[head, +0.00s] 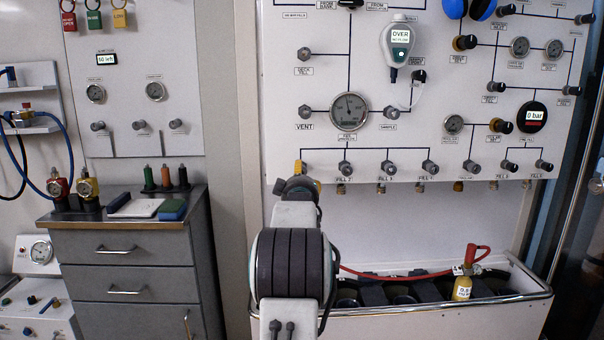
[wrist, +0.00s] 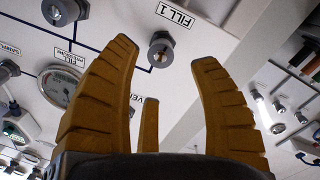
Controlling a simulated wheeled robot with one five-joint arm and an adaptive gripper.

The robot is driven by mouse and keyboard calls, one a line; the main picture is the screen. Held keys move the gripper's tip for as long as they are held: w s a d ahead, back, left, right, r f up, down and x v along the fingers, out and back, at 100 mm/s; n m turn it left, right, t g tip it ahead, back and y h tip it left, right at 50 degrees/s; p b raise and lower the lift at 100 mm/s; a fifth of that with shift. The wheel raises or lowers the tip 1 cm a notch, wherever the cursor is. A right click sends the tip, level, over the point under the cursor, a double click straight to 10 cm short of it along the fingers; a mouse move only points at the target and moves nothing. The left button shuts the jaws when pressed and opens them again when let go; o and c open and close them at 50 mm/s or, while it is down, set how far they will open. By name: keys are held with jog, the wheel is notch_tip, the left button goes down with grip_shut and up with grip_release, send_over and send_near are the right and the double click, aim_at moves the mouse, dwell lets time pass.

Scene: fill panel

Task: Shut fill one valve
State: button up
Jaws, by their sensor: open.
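Nothing is held. I cannot tell the exact distance from fingertips to knob. In the head view my gripper (head: 307,178) is at the left end of the row of fill knobs and covers the FILL 1 label and part of its knob.
The FILL 2 knob (head: 345,168) is just right of my gripper. A pressure gauge (head: 349,111) and the VENT knob (head: 305,112) are above. A rail-edged trough (head: 430,312) holds a yellow cylinder (head: 462,288) with a red hose. A grey drawer cabinet (head: 122,262) stands left.

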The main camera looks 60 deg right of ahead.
jog(key=shift+p+x, duration=0.65)
jog(key=shift+x, duration=2.35)
grip_shut()
jog(key=shift+f, duration=0.1)
